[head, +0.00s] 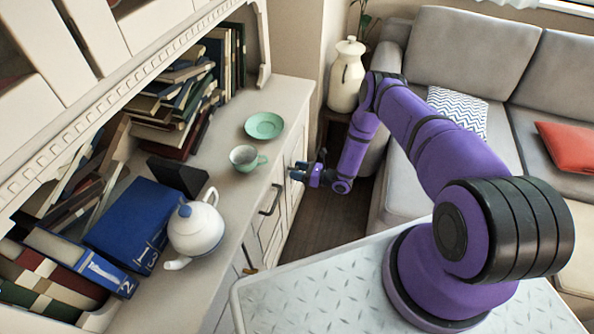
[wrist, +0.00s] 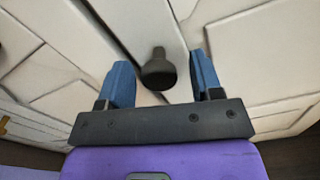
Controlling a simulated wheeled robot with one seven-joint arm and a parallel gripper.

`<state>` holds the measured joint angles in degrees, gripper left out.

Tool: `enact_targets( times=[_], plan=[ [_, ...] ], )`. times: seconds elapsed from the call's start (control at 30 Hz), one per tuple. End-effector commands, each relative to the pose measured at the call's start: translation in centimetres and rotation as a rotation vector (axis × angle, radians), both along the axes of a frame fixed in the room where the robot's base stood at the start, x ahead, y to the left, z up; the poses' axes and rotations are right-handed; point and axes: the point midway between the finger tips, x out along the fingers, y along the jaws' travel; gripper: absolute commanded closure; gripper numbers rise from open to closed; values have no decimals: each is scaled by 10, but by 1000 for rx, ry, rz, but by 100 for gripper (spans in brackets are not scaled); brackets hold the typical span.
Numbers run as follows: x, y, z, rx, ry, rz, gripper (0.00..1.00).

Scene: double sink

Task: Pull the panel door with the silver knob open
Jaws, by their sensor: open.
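A round knob (wrist: 157,72) sticks out from a white panel door of the cabinet in the wrist view. It looks dark grey there, not clearly silver. My gripper (wrist: 161,88) is open, with one blue finger on each side of the knob. There are gaps between the fingers and the knob, and neither finger clearly touches it. The panel door (wrist: 245,50) looks flush with the cabinet front, beside a dark seam. In the head view my gripper (head: 299,172) is close to the white cabinet front, below the counter edge. The knob cannot be made out there.
A dark bar handle (head: 270,199) sits on the cabinet front nearer me. A green cup (head: 246,159), a green saucer (head: 264,125) and a white teapot (head: 195,228) stand on the counter. A grey sofa (head: 400,185) is at right, with open floor (head: 310,222) between.

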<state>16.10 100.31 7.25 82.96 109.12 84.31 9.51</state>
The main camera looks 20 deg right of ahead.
Motion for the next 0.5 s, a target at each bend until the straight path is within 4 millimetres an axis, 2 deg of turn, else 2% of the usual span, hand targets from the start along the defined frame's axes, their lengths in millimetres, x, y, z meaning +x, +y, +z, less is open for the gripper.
enact_targets(
  times=[0.33, 0.5],
  plan=[
    [2, 3, 0, 0, 0, 1, 41],
    [2, 3, 0, 0, 0, 1, 80]
  ],
)
